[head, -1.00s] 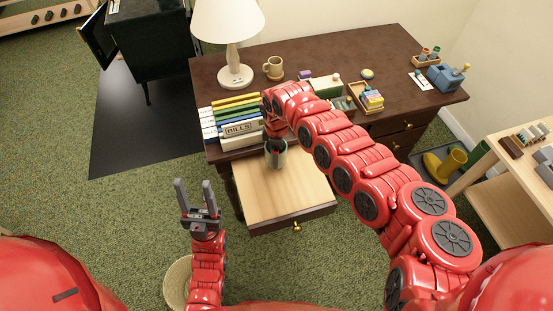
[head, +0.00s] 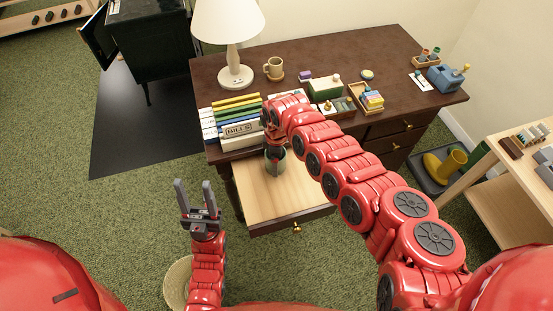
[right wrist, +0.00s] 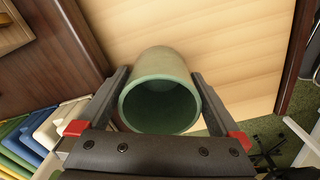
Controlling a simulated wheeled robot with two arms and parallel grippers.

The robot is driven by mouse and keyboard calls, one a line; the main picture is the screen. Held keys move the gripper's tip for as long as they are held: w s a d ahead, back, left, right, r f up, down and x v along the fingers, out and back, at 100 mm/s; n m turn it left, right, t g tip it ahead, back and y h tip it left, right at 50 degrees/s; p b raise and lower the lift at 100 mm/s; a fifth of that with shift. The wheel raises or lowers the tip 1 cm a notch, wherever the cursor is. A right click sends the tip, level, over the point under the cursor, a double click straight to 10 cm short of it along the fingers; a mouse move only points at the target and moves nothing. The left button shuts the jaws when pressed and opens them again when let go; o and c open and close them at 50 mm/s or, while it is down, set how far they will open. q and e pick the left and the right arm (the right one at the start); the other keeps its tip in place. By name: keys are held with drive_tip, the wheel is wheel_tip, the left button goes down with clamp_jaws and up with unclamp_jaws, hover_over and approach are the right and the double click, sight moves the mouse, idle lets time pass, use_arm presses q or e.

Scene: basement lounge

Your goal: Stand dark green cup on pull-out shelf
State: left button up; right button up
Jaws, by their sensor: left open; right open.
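The dark green cup (head: 275,160) stands on the pull-out shelf (head: 290,193), near the shelf's back left by the desk. In the right wrist view the cup (right wrist: 160,88) shows its open mouth toward the camera, with the pale wood shelf (right wrist: 235,40) behind it. My right gripper (right wrist: 165,85) is open, with one finger on each side of the cup; I cannot tell whether they touch it. In the head view my right arm hides part of the cup. My left gripper (head: 196,190) is open and empty, left of the shelf above the carpet.
Books and a BILLS box (head: 240,132) stand on the desk just behind the cup. A lamp (head: 232,40), a mug (head: 274,67) and small boxes are farther back. A woven basket (head: 177,282) is below my left gripper. The shelf's front is clear.

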drive_tip(key=shift+r, duration=0.25)
wheel_tip(320, 180, up, 12)
drive_tip(key=b, duration=0.1)
drive_tip(key=shift+d+f, duration=0.1)
drive_tip(key=shift+d, duration=0.05)
idle(0.5)
